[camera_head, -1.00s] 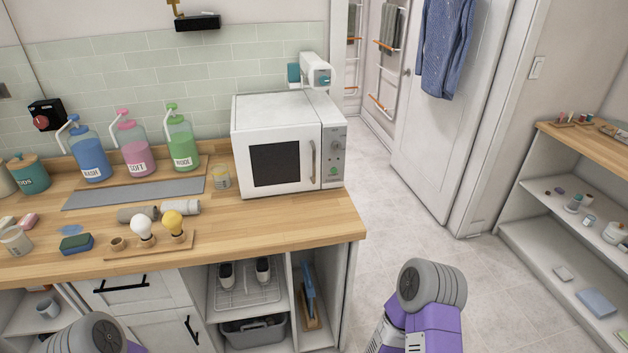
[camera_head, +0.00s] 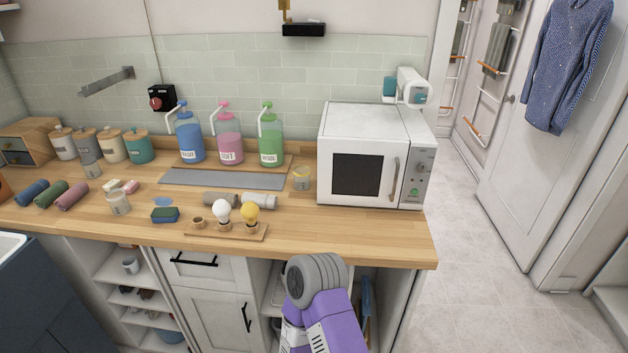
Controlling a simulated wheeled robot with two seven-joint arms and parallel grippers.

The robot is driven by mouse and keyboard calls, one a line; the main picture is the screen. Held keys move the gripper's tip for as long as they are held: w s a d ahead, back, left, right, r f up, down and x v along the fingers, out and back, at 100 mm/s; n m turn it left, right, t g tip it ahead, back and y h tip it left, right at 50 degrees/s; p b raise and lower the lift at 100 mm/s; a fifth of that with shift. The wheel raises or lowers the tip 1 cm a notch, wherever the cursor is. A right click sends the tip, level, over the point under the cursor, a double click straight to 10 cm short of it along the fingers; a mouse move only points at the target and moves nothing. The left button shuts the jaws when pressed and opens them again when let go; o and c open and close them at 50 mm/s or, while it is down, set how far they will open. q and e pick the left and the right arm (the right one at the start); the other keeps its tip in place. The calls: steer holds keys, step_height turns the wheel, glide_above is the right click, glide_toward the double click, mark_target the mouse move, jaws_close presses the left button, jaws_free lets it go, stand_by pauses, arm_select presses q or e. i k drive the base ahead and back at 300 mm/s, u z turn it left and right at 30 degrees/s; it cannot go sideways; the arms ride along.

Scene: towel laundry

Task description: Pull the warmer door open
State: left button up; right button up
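The warmer (camera_head: 371,156) is a white microwave-like box at the right end of the wooden counter. Its door (camera_head: 357,175) has a dark window and looks shut. A vertical handle (camera_head: 394,180) is on the door's right side, beside a control panel with knobs (camera_head: 419,178). One of my arms, purple with a grey rounded joint, rises at the bottom middle, in front of the counter and below the warmer. No fingers of either gripper show.
Open floor (camera_head: 465,270) is to the right of the counter.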

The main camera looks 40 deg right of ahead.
mark_target(352, 171)
steer(key=u, duration=0.25)
steer(key=i, duration=0.9)
steer(key=z, duration=1.7)
